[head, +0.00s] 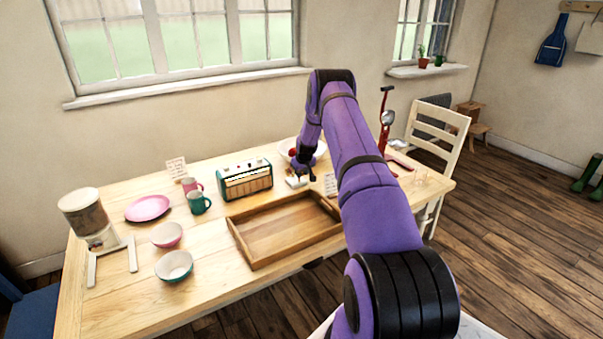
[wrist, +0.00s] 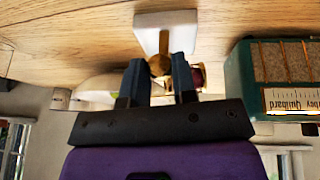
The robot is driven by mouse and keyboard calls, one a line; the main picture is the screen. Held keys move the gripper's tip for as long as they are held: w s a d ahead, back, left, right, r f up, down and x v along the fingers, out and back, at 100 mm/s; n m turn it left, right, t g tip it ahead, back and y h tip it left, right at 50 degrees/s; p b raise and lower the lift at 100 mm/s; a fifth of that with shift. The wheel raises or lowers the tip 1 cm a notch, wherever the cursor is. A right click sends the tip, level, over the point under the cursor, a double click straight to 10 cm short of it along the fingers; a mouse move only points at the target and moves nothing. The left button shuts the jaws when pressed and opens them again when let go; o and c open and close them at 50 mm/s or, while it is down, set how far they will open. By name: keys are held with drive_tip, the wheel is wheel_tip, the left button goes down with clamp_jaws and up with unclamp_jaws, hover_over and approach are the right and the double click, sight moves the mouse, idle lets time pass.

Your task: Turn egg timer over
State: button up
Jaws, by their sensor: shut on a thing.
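The egg timer appears to be the small piece with a white block-like end (wrist: 165,20) and a brass-coloured rounded part (wrist: 181,76) in the wrist view. My gripper (wrist: 159,72) is shut on it, with one dark finger on each side of the brass-coloured part. The white end is against or very close to the wooden table top. In the head view my gripper (head: 300,173) is low over the table, just right of the radio, with a small white piece (head: 295,182) beneath it. Much of the timer is hidden by my fingers.
A green radio (head: 247,182) stands close on the left; it also shows in the wrist view (wrist: 280,85). A wooden tray (head: 285,232) lies in front. A small card (head: 331,185) stands at right. Mugs, a pink plate (head: 148,208) and bowls are farther left.

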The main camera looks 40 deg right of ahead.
drive_tip(key=shift+d+m+t+y, duration=0.2)
drive_tip(key=shift+m+t+y, duration=0.2)
drive_tip(key=shift+y, duration=1.3)
drive_tip(key=o, duration=0.9)
drive_tip(key=shift+s+r, duration=0.1)
drive_tip(key=v, duration=1)
drive_tip(key=shift+s+d+r, duration=0.1)
drive_tip(key=shift+s+r, duration=0.05)
drive_tip(key=shift+r, duration=0.05)
